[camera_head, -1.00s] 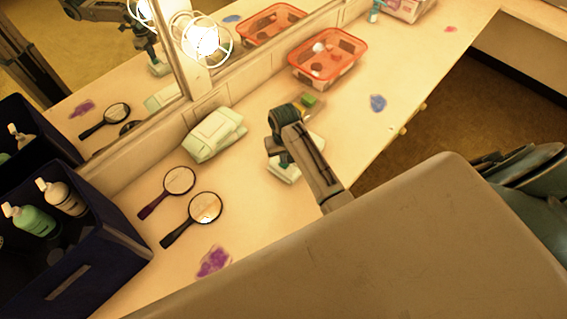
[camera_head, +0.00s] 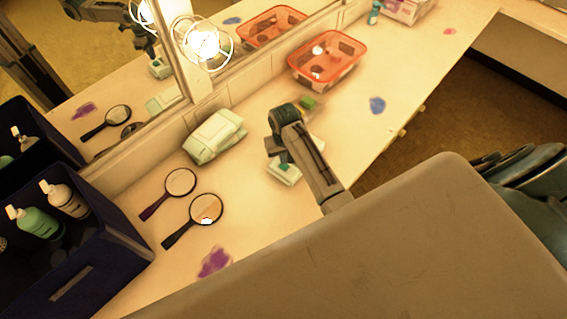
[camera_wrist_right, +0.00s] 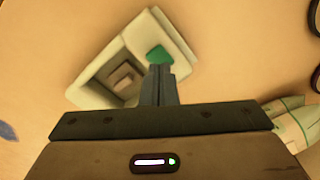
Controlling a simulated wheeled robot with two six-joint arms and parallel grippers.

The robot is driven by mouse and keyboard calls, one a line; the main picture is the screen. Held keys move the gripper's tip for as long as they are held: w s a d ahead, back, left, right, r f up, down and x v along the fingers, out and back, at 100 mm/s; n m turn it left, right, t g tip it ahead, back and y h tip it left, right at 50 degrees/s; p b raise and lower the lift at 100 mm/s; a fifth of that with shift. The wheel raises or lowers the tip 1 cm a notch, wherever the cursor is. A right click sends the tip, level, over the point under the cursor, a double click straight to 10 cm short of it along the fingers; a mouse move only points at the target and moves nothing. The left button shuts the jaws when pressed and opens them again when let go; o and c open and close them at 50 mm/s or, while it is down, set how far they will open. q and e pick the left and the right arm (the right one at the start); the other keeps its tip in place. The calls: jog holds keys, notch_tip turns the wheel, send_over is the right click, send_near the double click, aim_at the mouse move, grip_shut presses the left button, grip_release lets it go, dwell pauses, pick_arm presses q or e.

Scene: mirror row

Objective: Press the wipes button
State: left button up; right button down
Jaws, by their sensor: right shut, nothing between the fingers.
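A small white box (camera_head: 287,175) with a green button stands on the counter under my right arm. In the right wrist view the box (camera_wrist_right: 187,62) has a square recess beside the green button (camera_wrist_right: 159,54). My right gripper (camera_head: 272,150) points down at the box. In the right wrist view its fingers (camera_wrist_right: 159,72) are shut and empty. Their tips overlap the near edge of the green button; I cannot tell whether they touch it or hover just above. My left gripper is not in view.
A pale green wipes pack (camera_head: 214,136), two hand mirrors (camera_head: 206,208), a purple smear (camera_head: 214,262) and a dark blue bin (camera_head: 110,262) with bottles lie left of the box. An orange basket (camera_head: 327,60) stands behind. The wall mirror (camera_head: 100,75) runs along the counter.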

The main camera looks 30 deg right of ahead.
jog(key=shift+r, duration=2.15)
